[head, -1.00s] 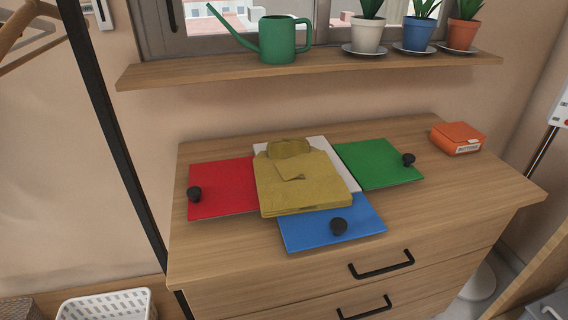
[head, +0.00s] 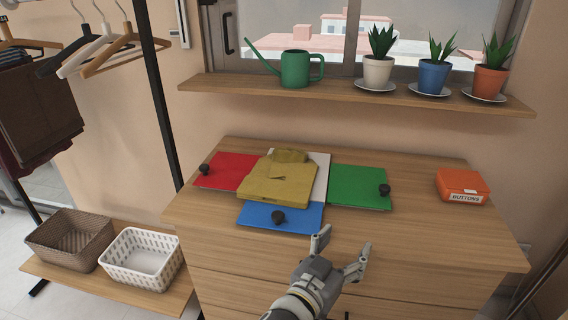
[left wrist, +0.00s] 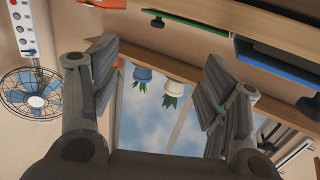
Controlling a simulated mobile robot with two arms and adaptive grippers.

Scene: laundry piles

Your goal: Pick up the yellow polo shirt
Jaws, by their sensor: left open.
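The yellow polo shirt (head: 277,182) lies folded on the dresser top, on a folding board with a red panel (head: 226,171), a white panel (head: 320,175), a blue panel (head: 281,216) and a green panel (head: 358,187). My left gripper (head: 343,250) is in front of the dresser's front edge, right of and nearer than the blue panel. Its two fingers are spread and empty, apart from the shirt. In the left wrist view its fingers (left wrist: 158,85) are also wide apart with nothing between them. The shirt is not visible there. My right gripper is not in view.
An orange buttons box (head: 462,186) sits at the dresser's right. A shelf (head: 340,95) above holds a green watering can (head: 295,68) and potted plants. Brown (head: 68,240) and white (head: 142,258) baskets stand at lower left, below a clothes rack. The dresser's front strip is clear.

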